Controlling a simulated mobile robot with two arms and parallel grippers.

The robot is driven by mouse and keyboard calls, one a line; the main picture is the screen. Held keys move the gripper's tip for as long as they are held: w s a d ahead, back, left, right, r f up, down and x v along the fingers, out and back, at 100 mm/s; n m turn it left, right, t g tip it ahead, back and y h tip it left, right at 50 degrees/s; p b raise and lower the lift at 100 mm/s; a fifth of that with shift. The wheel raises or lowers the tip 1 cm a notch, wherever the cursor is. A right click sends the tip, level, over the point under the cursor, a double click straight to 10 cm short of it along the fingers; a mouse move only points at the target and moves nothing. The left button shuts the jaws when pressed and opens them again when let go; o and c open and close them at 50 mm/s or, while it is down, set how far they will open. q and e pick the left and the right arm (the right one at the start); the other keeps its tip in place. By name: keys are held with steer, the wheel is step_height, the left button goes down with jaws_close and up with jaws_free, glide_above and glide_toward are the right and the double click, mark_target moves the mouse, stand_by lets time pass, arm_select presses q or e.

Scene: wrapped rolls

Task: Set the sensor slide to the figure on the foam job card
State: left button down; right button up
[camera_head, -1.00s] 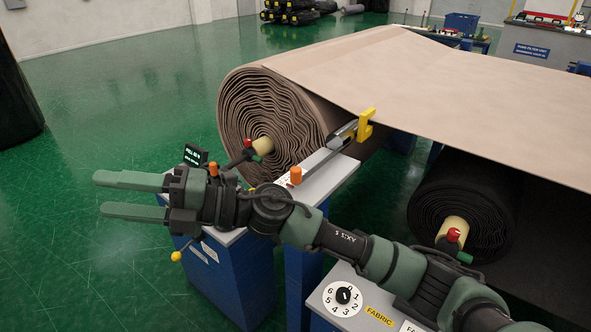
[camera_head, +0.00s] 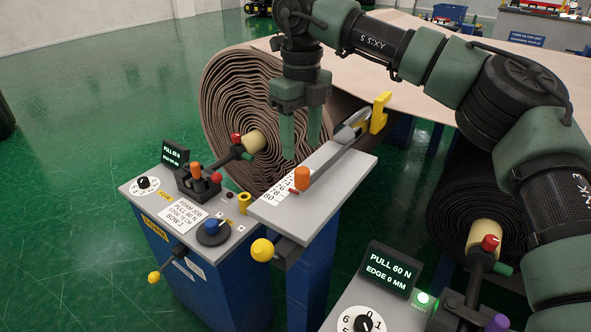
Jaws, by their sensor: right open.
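The sensor slide's orange knob (camera_head: 302,178) stands upright beside a white printed scale (camera_head: 277,192) on a grey plate; the scale figures are too small to read surely. A rail runs from there to the yellow sensor fork (camera_head: 380,112) by the roll's edge. The foam job card (camera_head: 180,215) lies on the foam console; it shows a pull of 60 N and an edge line too small to read surely. My right gripper (camera_head: 300,148) points down, open and empty, above the plate and apart from the knob. My left gripper is out of view.
A yellow ball handle (camera_head: 262,250) juts below the slide plate. The big brown roll (camera_head: 235,95) stands behind. A lit display (camera_head: 388,269) reads PULL 60 N, EDGE 0 MM.

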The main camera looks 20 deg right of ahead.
mark_target(302, 170)
steer(key=s+f+p, duration=0.1)
steer(key=s+f, duration=0.1)
steer(key=f, duration=0.1)
steer(key=shift+s, duration=0.2)
steer(key=f, duration=0.1)
steer(key=w+f, duration=0.1)
steer(key=shift+f+p, duration=0.35)
steer(key=shift+a+f, duration=0.1)
steer(key=shift+f, duration=0.35)
steer(key=shift+c, duration=0.9)
jaws_close()
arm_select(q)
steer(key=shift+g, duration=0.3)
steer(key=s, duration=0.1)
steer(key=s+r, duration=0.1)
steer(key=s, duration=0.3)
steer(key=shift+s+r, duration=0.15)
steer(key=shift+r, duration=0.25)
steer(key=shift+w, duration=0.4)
